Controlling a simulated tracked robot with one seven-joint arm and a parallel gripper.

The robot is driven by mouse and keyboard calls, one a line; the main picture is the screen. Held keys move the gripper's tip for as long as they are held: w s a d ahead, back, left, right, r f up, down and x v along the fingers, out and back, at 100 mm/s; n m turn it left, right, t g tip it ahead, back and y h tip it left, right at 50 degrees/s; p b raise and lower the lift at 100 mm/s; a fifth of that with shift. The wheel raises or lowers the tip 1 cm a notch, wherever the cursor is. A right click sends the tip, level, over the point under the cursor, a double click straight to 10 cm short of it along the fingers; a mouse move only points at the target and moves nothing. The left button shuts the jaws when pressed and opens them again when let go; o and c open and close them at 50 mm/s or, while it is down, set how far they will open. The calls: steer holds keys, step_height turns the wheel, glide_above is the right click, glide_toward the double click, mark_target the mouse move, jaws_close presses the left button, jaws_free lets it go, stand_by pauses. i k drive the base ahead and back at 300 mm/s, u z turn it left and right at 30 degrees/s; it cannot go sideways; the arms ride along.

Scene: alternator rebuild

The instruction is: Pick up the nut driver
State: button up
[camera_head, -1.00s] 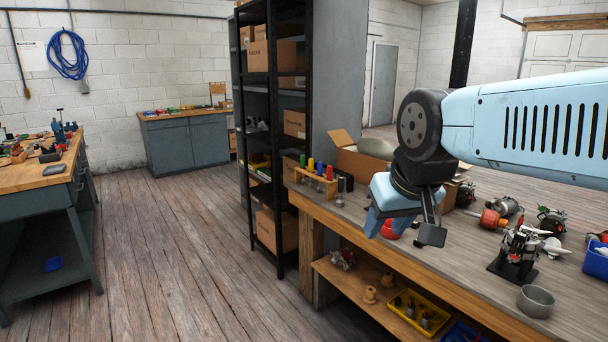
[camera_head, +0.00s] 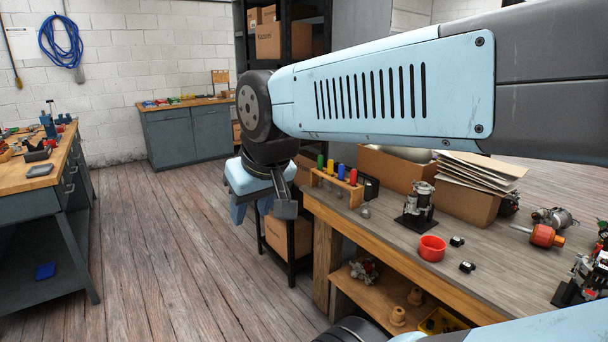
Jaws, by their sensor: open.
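The rack is at the left end of the right-hand workbench. They look like driver handles, but I cannot tell which one is the nut driver, and their lower ends are hidden. My gripper (camera_head: 262,210) is open and empty, pointing down. In the picture it is left of the rack and apart from it, in front of the dark shelf unit.
The workbench (camera_head: 490,262) also holds a red bowl (camera_head: 432,248), small black parts, a metal assembly on a stand (camera_head: 418,205), cardboard boxes (camera_head: 392,168) and alternator parts. The dark shelving (camera_head: 327,45) stands behind my arm. The floor (camera_head: 185,250) to the left is clear.

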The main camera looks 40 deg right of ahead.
mark_target(353, 173)
steer(key=z, duration=0.2)
steer(key=i, duration=1)
steer(key=z, duration=0.75)
steer(key=i, duration=0.35)
steer(key=z, duration=0.3)
steer(key=k, duration=0.95)
steer(key=z, duration=0.15)
steer(key=i, duration=0.95)
steer(key=u, duration=0.1)
